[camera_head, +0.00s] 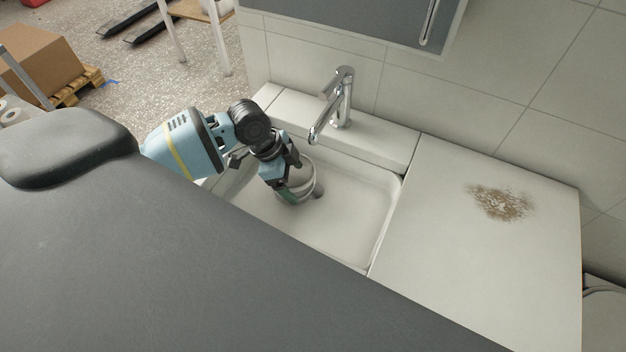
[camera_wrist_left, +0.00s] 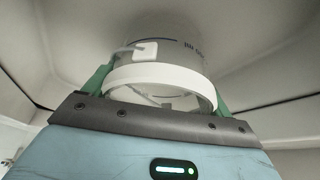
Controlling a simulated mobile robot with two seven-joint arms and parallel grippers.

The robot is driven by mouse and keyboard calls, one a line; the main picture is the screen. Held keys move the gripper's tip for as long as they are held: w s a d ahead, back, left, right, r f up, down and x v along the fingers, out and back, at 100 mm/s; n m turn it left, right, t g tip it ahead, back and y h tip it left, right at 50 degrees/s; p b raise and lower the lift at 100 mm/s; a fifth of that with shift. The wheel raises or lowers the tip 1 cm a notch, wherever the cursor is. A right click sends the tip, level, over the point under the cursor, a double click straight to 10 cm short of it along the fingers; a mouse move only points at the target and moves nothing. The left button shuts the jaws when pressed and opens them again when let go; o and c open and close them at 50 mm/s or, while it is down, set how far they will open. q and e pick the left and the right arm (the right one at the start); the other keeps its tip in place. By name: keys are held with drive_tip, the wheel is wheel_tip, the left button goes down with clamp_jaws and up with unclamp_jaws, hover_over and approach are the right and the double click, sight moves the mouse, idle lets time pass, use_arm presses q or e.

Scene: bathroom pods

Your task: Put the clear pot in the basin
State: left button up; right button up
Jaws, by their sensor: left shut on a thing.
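The clear pot (camera_head: 302,181) is in the left part of the white basin (camera_head: 350,215), partly hidden by my left gripper (camera_head: 284,190). In the left wrist view the pot (camera_wrist_left: 165,60) shows close up, with a white rim band and see-through walls. The green fingers of my left gripper (camera_wrist_left: 160,95) are on both sides of the rim, shut on it. A dark shadow lies beside the pot on the basin floor. I cannot tell whether the pot's far end touches the basin floor. My right gripper is not in view.
A chrome faucet (camera_head: 338,100) stands behind the basin and its spout reaches over it. A white counter (camera_head: 470,240) with a brown stain (camera_head: 500,203) is to the right. The right part of the basin is empty. A grey cabinet (camera_head: 365,18) hangs above.

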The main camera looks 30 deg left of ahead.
sight(313, 188)
use_arm(q)
drive_tip(key=shift+w+d, duration=0.3)
drive_tip(key=shift+d, duration=0.4)
drive_tip(key=d, duration=0.1)
drive_tip(key=w+d, duration=0.1)
drive_tip(key=d, duration=0.1)
drive_tip(key=shift+w+d+r, duration=0.1)
drive_tip(key=shift+w+d, duration=0.15)
drive_tip(key=shift+w, duration=0.1)
drive_tip(key=shift+a+f, duration=0.15)
drive_tip(key=shift+f, duration=0.4)
drive_tip(key=shift+s+a+f, duration=0.1)
drive_tip(key=shift+f, duration=0.15)
drive_tip(key=o, duration=0.8)
drive_tip(key=shift+f, duration=0.15)
drive_tip(key=o, duration=0.3)
